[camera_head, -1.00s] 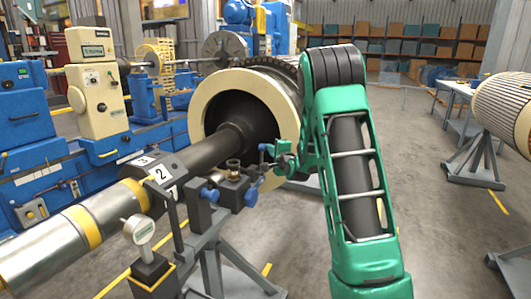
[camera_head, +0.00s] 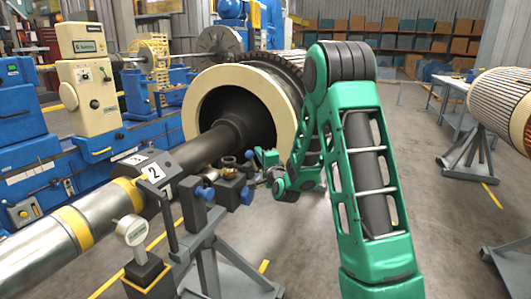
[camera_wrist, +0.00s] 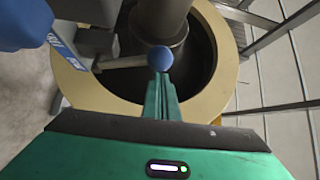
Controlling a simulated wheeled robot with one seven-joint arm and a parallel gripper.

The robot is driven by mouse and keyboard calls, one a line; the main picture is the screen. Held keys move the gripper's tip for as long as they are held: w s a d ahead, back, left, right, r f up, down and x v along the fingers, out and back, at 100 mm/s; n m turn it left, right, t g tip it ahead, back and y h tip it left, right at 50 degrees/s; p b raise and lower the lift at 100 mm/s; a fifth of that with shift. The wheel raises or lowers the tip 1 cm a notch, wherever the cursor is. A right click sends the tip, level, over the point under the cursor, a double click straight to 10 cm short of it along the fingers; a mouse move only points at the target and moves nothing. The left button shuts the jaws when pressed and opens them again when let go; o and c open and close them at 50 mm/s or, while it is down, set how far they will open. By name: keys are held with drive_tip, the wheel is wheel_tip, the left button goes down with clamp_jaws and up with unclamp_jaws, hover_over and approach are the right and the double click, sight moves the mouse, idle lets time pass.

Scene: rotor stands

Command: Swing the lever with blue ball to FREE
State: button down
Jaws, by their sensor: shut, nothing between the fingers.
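The blue ball (camera_wrist: 160,58) is the round end of a lever whose grey rod (camera_wrist: 122,62) runs left in the wrist view. My gripper (camera_wrist: 162,82) is shut and empty. Its fingertips are just below the ball in that picture, touching it or very close; I cannot tell which. In the head view my gripper (camera_head: 265,160) is beside the clamp block (camera_head: 229,188) at the rotor's shaft, and a small blue ball (camera_head: 249,154) shows at its tips. A label (camera_wrist: 68,50) with partly visible letters is left of the lever; I cannot read it surely.
The cream rotor ring (camera_head: 196,90) and dark shaft (camera_head: 210,148) are close behind the gripper. Other blue knobs (camera_head: 247,195) are on the block.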

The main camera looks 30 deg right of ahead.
drive_tip(key=shift+s+a+f, duration=0.6)
drive_tip(key=shift+s+a, duration=0.05)
drive_tip(key=shift+a, duration=0.2)
drive_tip(key=shift+a+f, duration=0.1)
drive_tip(key=shift+a, duration=0.1)
